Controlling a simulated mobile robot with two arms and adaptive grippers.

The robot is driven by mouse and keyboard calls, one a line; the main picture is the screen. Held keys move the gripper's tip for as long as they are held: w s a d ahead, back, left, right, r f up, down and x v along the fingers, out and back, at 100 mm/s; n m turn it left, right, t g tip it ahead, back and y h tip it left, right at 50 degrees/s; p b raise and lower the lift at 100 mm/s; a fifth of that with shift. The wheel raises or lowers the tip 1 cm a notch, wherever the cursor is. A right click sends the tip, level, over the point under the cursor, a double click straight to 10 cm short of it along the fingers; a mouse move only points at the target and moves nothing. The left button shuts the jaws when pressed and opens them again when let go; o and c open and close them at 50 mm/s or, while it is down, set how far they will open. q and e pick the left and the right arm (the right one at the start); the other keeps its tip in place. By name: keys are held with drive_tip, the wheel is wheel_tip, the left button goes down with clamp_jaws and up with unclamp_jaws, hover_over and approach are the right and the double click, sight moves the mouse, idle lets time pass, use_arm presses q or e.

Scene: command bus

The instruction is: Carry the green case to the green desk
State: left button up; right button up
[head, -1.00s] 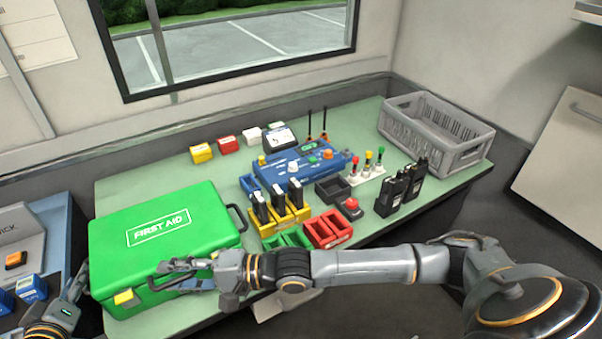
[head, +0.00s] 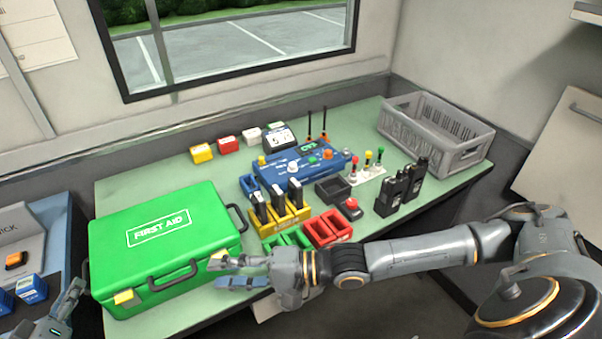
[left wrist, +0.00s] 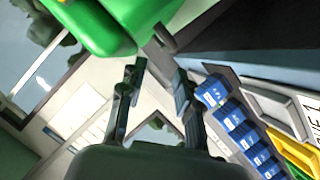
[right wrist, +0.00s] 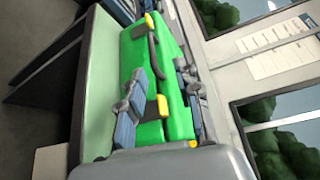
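The green case (head: 165,240), marked FIRST AID, lies flat on the left end of the green desk (head: 345,265). It has a dark handle (head: 172,276) and yellow latches on its front, and dark handles on its sides. My right gripper (head: 236,270) is open and empty in front of the case's right front corner, apart from the front handle. In the right wrist view its fingers (right wrist: 158,74) are spread, with the case beyond them. My left gripper (head: 75,298) is open and empty, left of the case's front left corner. The left wrist view shows its parted fingers (left wrist: 158,78) below the case's edge.
Yellow battery holders (head: 285,222), red and green bins, a blue device (head: 300,160), radios (head: 400,188) and a grey crate (head: 435,135) fill the desk right of the case. A blue-edged station (head: 62,225) stands at the left. The wall and window are behind.

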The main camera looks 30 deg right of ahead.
drive_tip(key=shift+v, duration=1.15)
